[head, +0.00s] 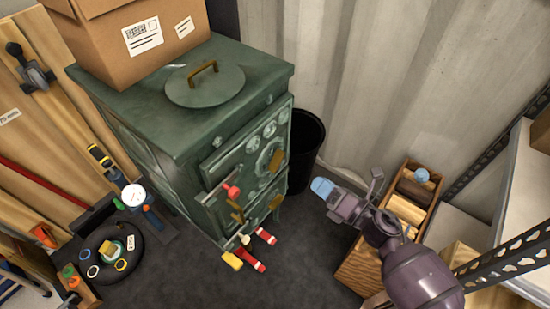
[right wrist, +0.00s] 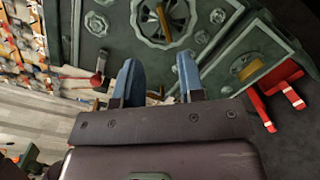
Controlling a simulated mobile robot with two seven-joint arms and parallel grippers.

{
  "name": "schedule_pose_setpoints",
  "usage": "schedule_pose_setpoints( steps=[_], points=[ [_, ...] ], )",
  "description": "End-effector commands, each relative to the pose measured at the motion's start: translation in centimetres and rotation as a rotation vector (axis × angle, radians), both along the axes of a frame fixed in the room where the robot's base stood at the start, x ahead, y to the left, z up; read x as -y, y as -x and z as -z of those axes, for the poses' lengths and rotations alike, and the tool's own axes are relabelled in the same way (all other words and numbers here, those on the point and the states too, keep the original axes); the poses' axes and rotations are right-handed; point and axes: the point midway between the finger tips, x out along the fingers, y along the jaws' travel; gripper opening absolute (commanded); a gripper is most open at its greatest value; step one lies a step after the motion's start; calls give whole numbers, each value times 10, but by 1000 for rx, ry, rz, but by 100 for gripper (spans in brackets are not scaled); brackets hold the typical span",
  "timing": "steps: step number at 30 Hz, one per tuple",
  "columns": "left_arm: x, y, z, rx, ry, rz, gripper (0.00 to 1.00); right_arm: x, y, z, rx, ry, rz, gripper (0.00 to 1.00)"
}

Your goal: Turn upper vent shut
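The dark green stove (head: 150,122) stands at the middle left in the head view. Its front has several small round fittings (head: 268,130) above a larger round wheel-like vent (head: 266,161) with a brass piece at its right. I cannot tell which is the upper vent or how it is set. In the right wrist view a slotted round vent (right wrist: 181,12) with a brass bar shows beyond my fingers. My right gripper (head: 323,187) is right of the stove, apart from it. Its blue fingers (right wrist: 158,78) are apart and empty. My left gripper is not seen.
A cardboard box (head: 125,50) and a round lid with a brass handle (head: 205,86) rest on the stove top. A black bin (head: 307,140) stands behind it. A wooden crate (head: 365,262) is under my right arm. Red-and-white items (head: 251,264) lie before the stove.

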Motion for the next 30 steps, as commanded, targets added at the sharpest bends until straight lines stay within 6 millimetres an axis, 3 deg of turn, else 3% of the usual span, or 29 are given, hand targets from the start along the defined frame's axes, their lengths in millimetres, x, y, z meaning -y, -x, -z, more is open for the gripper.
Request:
schedule_pose_setpoints(
  steps=[1, 3, 11, 24, 30],
  points=[
    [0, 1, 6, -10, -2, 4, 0, -5, -3, 12, 23, 36, -29, 36],
    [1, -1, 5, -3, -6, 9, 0, -10, -8, 13, 60, 72, -57, 36],
    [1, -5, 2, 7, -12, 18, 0, -23, -20, 11, 97, 100, -81, 36],
    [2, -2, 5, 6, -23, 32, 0, -80, -60, 13, 92, 98, -79, 36],
    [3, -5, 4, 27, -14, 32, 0, -96, -72, 12, 91, 99, -77, 36]
  ],
)
